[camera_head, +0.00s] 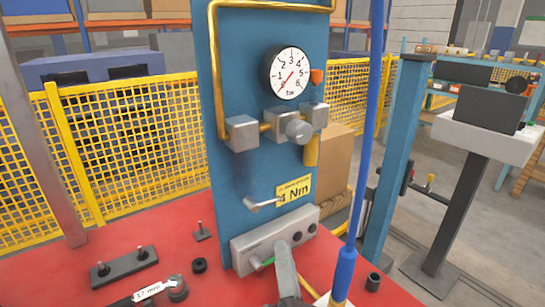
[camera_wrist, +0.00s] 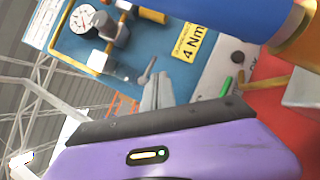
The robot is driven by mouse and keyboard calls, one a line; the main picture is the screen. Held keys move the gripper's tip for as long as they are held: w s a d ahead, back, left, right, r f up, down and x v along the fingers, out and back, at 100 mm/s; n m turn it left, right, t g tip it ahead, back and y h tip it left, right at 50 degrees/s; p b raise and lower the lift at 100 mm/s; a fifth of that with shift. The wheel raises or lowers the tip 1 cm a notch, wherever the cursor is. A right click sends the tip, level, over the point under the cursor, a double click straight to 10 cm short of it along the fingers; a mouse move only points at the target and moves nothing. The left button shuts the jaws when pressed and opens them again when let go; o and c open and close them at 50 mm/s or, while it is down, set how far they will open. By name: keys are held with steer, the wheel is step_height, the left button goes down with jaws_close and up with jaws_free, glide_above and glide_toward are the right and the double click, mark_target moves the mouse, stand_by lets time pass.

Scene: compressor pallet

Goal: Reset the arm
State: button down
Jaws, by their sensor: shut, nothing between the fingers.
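My gripper (camera_wrist: 158,82) shows in the wrist view, with its purple body along the bottom and its two grey fingers together, empty. The fingertips point toward the blue panel (camera_wrist: 130,58), near a small grey lever (camera_wrist: 147,72) in the picture; I cannot tell the gap. In the head view, a grey shape (camera_head: 284,268) at the bottom centre, in front of the grey block on the panel, looks like my gripper, but I cannot be sure. The blue panel (camera_head: 232,90) stands upright there, with the lever (camera_head: 264,204) beside a yellow "4 Nm" label (camera_head: 294,190).
A blue hose (camera_head: 374,110) hangs right of the panel and crosses close to the wrist camera (camera_wrist: 215,12). The dial gauge (camera_head: 290,73) and grey block (camera_head: 275,238) are on the panel. Small parts lie on the red surface (camera_head: 60,270). Yellow mesh fencing (camera_head: 130,130) stands behind.

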steer(key=s+d+f+m+g+y+p, duration=0.1)
steer(key=s+m, duration=0.3)
steer(key=s+d+f+m+p, duration=0.1)
steer(key=s+d+f+m, duration=0.1)
steer(key=s+m, duration=0.2)
steer(key=s+d+f+m+g+y+p, duration=0.1)
steer(key=s+d+m, duration=0.1)
steer(key=s+m, duration=0.3)
steer(key=shift+s+f+g+y, duration=0.1)
steer(key=shift+f+g+y, duration=0.2)
steer(key=shift+f, duration=0.1)
steer(key=s+d+m+g+h+p, duration=0.2)
steer(key=s+d+m, duration=0.4)
steer(key=s, duration=0.5)
steer(key=s+d+m+g+h+p, duration=0.2)
steer(key=s+d+m, duration=0.4)
steer(key=s, duration=0.5)
steer(key=shift+m+h+p, duration=0.3)
steer(key=shift+h+p, duration=0.3)
steer(key=shift+p, duration=0.55)
steer(key=shift+s+d+r, duration=0.1)
